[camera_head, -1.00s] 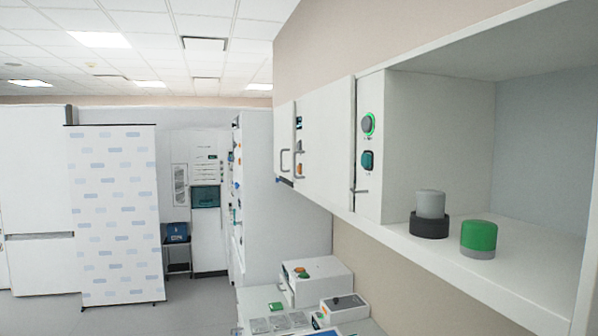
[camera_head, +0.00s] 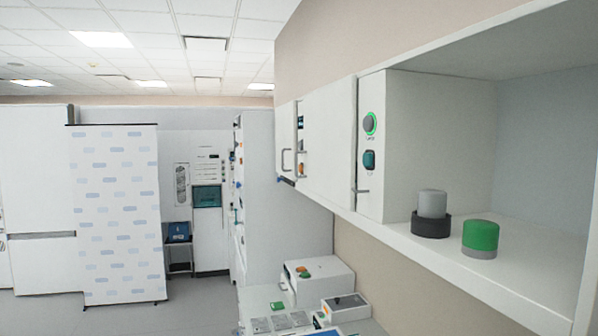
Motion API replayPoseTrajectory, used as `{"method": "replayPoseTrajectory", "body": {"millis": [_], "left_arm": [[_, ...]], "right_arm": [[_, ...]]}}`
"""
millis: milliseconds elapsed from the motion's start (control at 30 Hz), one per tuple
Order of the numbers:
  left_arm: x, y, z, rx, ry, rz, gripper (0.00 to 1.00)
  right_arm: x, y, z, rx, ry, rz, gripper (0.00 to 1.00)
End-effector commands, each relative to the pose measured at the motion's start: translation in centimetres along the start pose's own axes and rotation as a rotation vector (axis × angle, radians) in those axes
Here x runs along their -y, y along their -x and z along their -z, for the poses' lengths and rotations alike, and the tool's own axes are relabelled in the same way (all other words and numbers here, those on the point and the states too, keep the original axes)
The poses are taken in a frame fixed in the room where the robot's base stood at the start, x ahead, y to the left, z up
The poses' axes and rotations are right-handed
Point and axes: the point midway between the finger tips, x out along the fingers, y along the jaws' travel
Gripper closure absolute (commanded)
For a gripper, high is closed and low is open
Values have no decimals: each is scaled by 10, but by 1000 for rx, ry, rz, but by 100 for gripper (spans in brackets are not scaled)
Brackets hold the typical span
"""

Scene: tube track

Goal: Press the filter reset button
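Neither of my grippers shows in the head view. A round grey button with a lit green ring (camera_head: 369,124) sits on the narrow side panel of the wall cabinet, left of the open shelf. A dark teal rounded control (camera_head: 369,160) is just below it. The lettering by them is too small to read, so I cannot tell which control is the filter reset button. More small controls (camera_head: 302,146) show farther along the cabinets, also unreadable.
The open shelf (camera_head: 535,262) holds a grey cylinder in a dark base (camera_head: 432,213) and a green-topped cylinder (camera_head: 480,238). Below, a counter bears a white box with coloured buttons (camera_head: 318,277) and a smaller box (camera_head: 345,307). A patterned screen (camera_head: 117,215) stands at left; grey floor is clear beside it.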

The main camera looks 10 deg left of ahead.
Motion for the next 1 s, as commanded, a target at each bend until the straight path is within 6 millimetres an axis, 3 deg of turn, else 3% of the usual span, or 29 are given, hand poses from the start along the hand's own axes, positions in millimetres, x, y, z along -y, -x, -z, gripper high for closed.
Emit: {"method": "replayPoseTrajectory", "body": {"millis": [1000], "left_arm": [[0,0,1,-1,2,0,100]], "right_arm": [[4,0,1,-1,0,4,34]]}}
